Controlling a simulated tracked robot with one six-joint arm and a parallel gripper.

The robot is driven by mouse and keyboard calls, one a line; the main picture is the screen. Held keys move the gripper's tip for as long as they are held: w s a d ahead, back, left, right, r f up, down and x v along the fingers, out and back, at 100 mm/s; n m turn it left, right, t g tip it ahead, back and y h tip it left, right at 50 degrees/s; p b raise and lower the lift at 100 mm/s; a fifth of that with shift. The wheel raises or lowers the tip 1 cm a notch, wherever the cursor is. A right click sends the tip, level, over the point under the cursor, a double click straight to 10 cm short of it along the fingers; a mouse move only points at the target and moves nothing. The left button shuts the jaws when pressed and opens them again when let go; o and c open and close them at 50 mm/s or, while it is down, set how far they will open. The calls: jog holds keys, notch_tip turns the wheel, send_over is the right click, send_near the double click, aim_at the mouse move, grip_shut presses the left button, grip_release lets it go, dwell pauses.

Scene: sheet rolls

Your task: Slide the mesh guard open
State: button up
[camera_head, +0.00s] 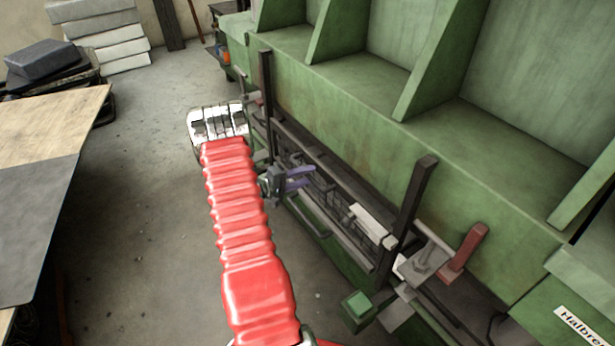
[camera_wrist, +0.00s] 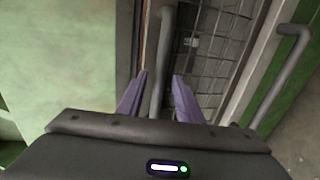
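The mesh guard is a dark wire grid in a frame, low along the front of the green machine in the head view (camera_head: 327,200). In the wrist view its mesh (camera_wrist: 208,55) fills the upper middle. A grey bar handle (camera_wrist: 163,45) stands at the left edge of the mesh. My gripper (camera_head: 310,176) has purple fingers, spread apart and pointing at the guard. In the wrist view my gripper (camera_wrist: 160,77) has the handle showing between its fingers, with gaps on both sides. I cannot tell how deep the bar sits between them.
A second bent grey rod (camera_wrist: 290,70) is at the right. The green machine (camera_head: 340,110) rises behind the guard, with a dark upright post (camera_head: 410,208) and a red block (camera_head: 468,246) nearby. A table (camera_head: 45,150) stands left. Concrete floor (camera_head: 140,220) is free between.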

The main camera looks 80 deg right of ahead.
jog(key=shift+s+d+f, duration=0.1)
jog(key=shift+s+d, duration=0.25)
jog(key=shift+d, duration=0.05)
grip_shut()
dwell(0.4)
